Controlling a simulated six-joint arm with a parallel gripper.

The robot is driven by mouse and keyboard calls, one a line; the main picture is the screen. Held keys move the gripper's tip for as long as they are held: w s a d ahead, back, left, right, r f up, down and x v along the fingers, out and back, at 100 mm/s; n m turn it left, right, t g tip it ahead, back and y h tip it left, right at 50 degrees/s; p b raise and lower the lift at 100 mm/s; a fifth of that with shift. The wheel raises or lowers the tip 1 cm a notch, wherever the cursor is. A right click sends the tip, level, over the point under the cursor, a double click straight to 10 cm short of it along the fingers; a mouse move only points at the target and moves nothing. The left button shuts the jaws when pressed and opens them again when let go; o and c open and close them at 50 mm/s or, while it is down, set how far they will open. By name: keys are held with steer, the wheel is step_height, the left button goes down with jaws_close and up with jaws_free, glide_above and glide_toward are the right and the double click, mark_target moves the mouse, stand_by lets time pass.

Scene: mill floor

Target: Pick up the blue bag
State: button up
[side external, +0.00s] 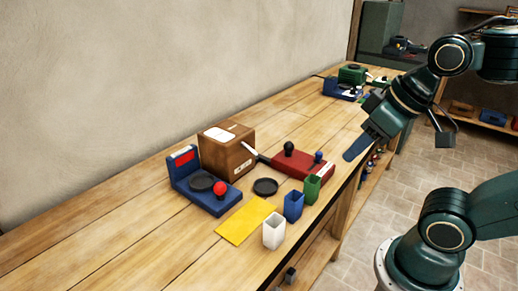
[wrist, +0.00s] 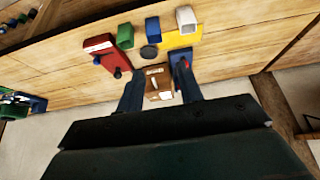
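The blue bag (side external: 293,207) is a small open-topped upright container near the front edge of the workbench, between a white bag (side external: 273,231) and a green bag (side external: 312,189). In the wrist view the blue bag (wrist: 153,29) shows near the top, beyond my fingers. My gripper (side external: 355,149) is above the bench edge, behind and to the right of the bags in the side view, apart from them. In the wrist view my gripper (wrist: 158,72) has its two fingers spread, with nothing held between them.
A yellow sheet (side external: 245,220), a black disc (side external: 265,187), a blue scale-like device (side external: 207,195), a brown box (side external: 227,152) and a red device (side external: 303,162) lie nearby. More equipment (side external: 343,88) stands at the far bench end. The near-left bench surface is clear.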

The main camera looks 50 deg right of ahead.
steer(key=o, duration=0.5)
steer(key=w+d+f+n+g+y, duration=0.1)
steer(key=w+d+f+n, duration=0.1)
steer(key=w+f+n, duration=0.1)
steer(key=w+d+f+n+g+y, duration=0.2)
steer(key=w+f+n, duration=0.2)
steer(key=n, duration=0.4)
steer(key=w+d+f+n+g+y, duration=0.1)
steer(key=w+d+f+n+g, duration=0.1)
steer(key=w+f+n, duration=0.2)
steer(key=shift+w+d+n+y, duration=0.1)
steer(key=shift+w+n+y, duration=0.2)
steer(key=shift+w+n, duration=0.85)
steer(key=shift+s+f, duration=0.1)
steer(key=shift+f, duration=0.05)
